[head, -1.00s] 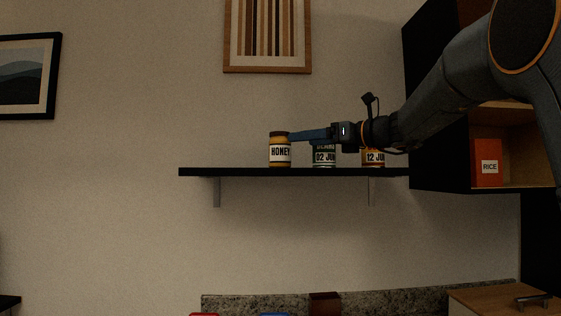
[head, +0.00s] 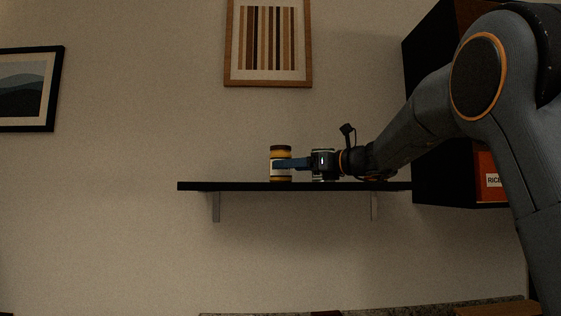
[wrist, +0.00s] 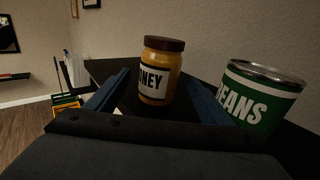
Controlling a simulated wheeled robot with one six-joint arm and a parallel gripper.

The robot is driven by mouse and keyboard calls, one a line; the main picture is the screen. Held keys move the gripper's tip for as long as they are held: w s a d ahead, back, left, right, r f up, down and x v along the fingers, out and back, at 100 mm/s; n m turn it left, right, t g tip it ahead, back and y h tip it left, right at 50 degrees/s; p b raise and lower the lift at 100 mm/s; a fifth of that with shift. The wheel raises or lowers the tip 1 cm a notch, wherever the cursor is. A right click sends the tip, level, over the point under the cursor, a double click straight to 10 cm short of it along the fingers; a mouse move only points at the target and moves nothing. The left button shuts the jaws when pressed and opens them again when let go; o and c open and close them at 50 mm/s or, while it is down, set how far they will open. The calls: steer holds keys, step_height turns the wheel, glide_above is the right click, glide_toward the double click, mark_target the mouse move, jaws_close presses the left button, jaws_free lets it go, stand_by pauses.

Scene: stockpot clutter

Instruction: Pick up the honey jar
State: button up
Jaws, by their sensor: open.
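The honey jar (head: 281,152) stands upright on the black shelf (head: 225,186), with a brown lid and a white label. My gripper (head: 284,164) reaches in from the right at jar height, its blue fingers overlapping the jar's label in the head view. In the wrist view the jar (wrist: 160,66) stands ahead, between the lines of the two open blue fingers (wrist: 157,92). The fingers are apart and nothing is held. Whether they touch the jar cannot be told.
A green beans can (wrist: 261,97) stands close to the right finger in the wrist view; my gripper mostly hides it in the head view. An open-fronted cabinet with a red rice box (head: 489,176) is at the right. The shelf's left end is clear.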

steer(key=shift+p+x, duration=0.3)
steer(key=shift+x, duration=0.85)
steer(key=c, duration=1.2)
steer(key=shift+r, duration=0.1)
steer(key=c, duration=0.3)
